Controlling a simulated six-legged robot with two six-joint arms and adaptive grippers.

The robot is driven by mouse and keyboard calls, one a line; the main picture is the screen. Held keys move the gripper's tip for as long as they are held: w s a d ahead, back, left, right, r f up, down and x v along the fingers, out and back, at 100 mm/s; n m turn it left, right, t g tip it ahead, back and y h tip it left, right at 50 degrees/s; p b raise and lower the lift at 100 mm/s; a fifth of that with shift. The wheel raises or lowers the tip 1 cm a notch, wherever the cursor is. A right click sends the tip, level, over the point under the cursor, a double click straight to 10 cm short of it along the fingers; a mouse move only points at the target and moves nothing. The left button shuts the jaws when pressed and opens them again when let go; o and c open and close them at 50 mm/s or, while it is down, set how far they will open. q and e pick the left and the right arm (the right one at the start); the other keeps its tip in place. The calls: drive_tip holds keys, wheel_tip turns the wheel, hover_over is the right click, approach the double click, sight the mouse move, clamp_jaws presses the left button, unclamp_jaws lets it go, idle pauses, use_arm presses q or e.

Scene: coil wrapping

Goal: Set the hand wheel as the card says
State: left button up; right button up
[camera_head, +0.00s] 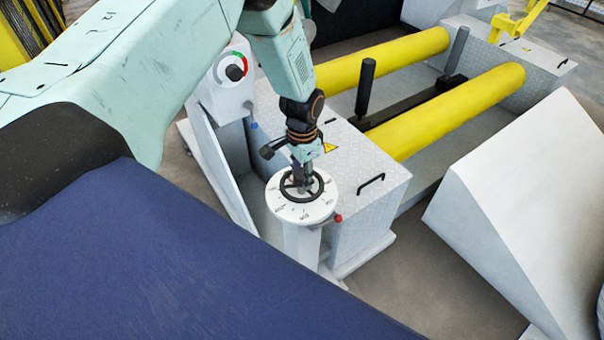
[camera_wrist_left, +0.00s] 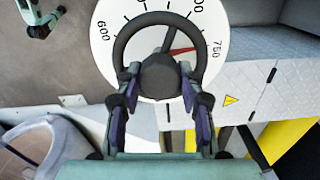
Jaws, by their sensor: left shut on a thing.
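The black hand wheel (camera_head: 317,190) sits on a round white dial on a white post, in front of the grey machine. In the left wrist view the hand wheel (camera_wrist_left: 119,44) fills the top middle. A red pointer (camera_wrist_left: 181,51) under it points right, just short of the 750 mark. My left gripper (camera_head: 303,180) reaches down onto the wheel from above. In the wrist view its fingers (camera_wrist_left: 160,74) stand on either side of the wheel's hub, shut on the wheel. The card does not show.
A gauge with a red and green band (camera_head: 231,71) stands behind left. Two yellow rollers (camera_head: 455,108) and dark upright posts (camera_head: 366,88) lie beyond the tread-plate box (camera_head: 375,165). A white sloped block (camera_head: 520,200) is at the right. A dark blue surface (camera_head: 150,265) fills the lower left.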

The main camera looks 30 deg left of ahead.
use_arm(q)
drive_tip(key=shift+m, duration=0.7)
drive_tip(key=o, duration=1.2)
drive_tip(key=shift+r, duration=0.1)
wheel_tip(320, 180, up, 12)
drive_tip(key=shift+f, duration=0.1)
